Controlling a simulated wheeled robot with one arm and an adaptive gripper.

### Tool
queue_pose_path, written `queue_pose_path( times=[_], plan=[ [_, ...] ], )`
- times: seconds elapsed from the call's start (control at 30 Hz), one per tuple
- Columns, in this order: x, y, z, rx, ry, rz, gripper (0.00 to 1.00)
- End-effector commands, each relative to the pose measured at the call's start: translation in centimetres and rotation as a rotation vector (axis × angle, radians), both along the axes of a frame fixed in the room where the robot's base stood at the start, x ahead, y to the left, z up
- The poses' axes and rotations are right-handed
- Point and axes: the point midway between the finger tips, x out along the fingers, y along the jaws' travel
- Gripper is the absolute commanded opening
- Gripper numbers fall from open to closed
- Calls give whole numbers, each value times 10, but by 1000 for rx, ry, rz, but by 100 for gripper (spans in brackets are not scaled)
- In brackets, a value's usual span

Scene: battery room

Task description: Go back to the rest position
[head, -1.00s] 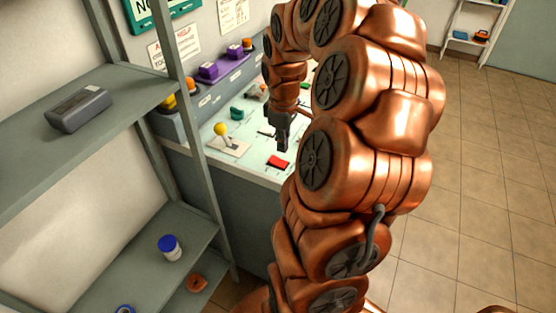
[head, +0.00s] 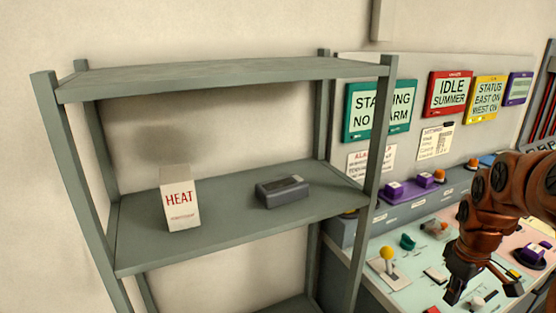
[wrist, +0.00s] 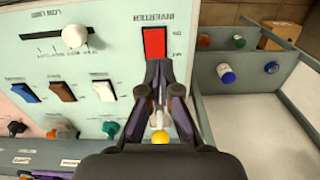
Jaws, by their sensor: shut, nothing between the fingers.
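My gripper (head: 453,296) hangs from the copper arm at the right of the head view, over the pale control desk. In the wrist view my gripper (wrist: 158,68) has its dark fingers together with nothing between them. The fingers point toward a red block or switch (wrist: 154,43) on the panel; I cannot tell whether they touch it. A yellow ball knob (wrist: 159,137) shows behind the fingers.
A grey shelf rack (head: 230,68) stands left of the desk (head: 376,290). It bears a white HEAT box (head: 180,205) and a dark device (head: 282,191). A yellow-knobbed lever (head: 387,254) and purple blocks (head: 394,191) are on the desk. Signs hang behind.

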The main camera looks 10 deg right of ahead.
Motion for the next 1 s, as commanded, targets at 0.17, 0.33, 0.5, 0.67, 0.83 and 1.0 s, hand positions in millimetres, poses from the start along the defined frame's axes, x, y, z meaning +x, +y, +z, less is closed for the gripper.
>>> queue_pose_path(
  times=[0.17, 0.33, 0.5, 0.67, 0.83, 1.0],
  plan=[
    [-3, 59, 12, 6, 15, 2, 0],
    [-25, 130, 21, 10, 45, -25, 0],
    [-61, 187, 23, 4, 80, -77, 0],
    [-103, 228, 20, -7, 110, -144, 0],
    [-144, 255, 14, -18, 134, -223, 0],
    [-168, 264, 8, -25, 153, -276, 0]
  ],
)
